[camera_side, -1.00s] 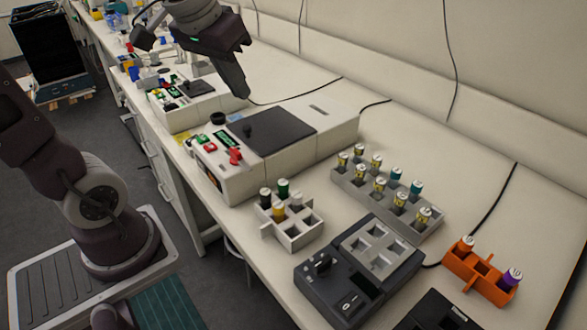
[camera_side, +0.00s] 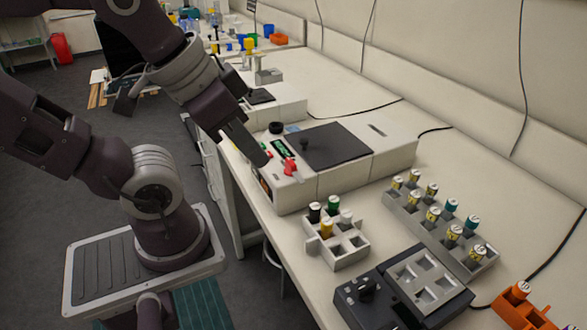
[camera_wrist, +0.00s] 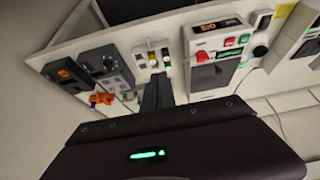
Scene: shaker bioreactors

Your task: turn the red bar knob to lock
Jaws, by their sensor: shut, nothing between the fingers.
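My gripper (camera_side: 263,162) points down just left of the knob in the side picture and covers part of the panel. In the wrist view my dark fingers (camera_wrist: 160,78) are together and empty, with the knob to their right. I cannot tell whether the fingertips touch the panel.
A grey vial rack (camera_side: 350,250) stands in front of the unit, with a larger rack (camera_side: 395,208) to the right. A black device (camera_side: 375,310) with a knob is nearest the camera. An orange holder (camera_side: 535,318) is at the lower right.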

